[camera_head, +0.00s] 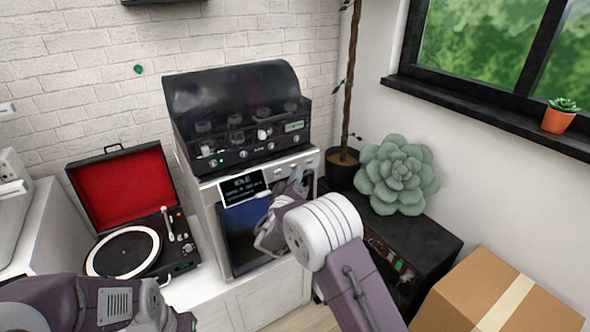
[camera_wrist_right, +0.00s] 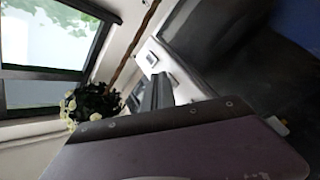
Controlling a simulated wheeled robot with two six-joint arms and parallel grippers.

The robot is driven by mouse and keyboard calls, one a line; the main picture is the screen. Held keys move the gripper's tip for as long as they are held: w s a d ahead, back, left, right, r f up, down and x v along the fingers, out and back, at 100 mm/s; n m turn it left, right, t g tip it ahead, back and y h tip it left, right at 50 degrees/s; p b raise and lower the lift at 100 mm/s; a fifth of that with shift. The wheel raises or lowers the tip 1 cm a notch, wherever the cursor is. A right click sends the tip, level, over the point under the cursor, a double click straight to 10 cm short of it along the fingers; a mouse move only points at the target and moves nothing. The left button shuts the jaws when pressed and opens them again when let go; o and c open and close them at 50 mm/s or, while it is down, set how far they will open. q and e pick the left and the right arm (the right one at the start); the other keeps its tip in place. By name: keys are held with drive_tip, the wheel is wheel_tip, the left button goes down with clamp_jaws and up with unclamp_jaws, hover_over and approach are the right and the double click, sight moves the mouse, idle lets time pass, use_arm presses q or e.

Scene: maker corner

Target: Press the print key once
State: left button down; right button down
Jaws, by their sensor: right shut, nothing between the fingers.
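A white machine (camera_head: 213,192) stands on a low white cabinet, with a small black text display (camera_head: 243,188) tilted on its front. A pale control strip (camera_head: 281,172) runs right of the display, partly hidden by my right gripper. No print label is readable. My right gripper (camera_head: 298,178) is shut and empty, its tip in front of this strip; I cannot tell whether it touches. In the right wrist view the dark shut fingers (camera_wrist_right: 160,90) point at a pale panel with small square keys (camera_wrist_right: 172,79). My left arm shows at bottom left, its fingers out of view.
A black hooded unit (camera_head: 230,95) sits on the machine. An open record player (camera_head: 125,245) with red lid stands left. At right are a black cabinet (camera_head: 435,238), a green succulent-shaped cushion (camera_head: 397,176), a potted trunk (camera_head: 343,170) and a cardboard box (camera_head: 475,290).

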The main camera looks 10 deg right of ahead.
drive_tip(key=s+d+b, duration=0.2)
drive_tip(key=s+b, duration=0.3)
drive_tip(key=s, duration=0.1)
drive_tip(key=shift+s+d, duration=0.2)
drive_tip(key=shift+s, duration=0.1)
idle(0.6)
idle(0.4)
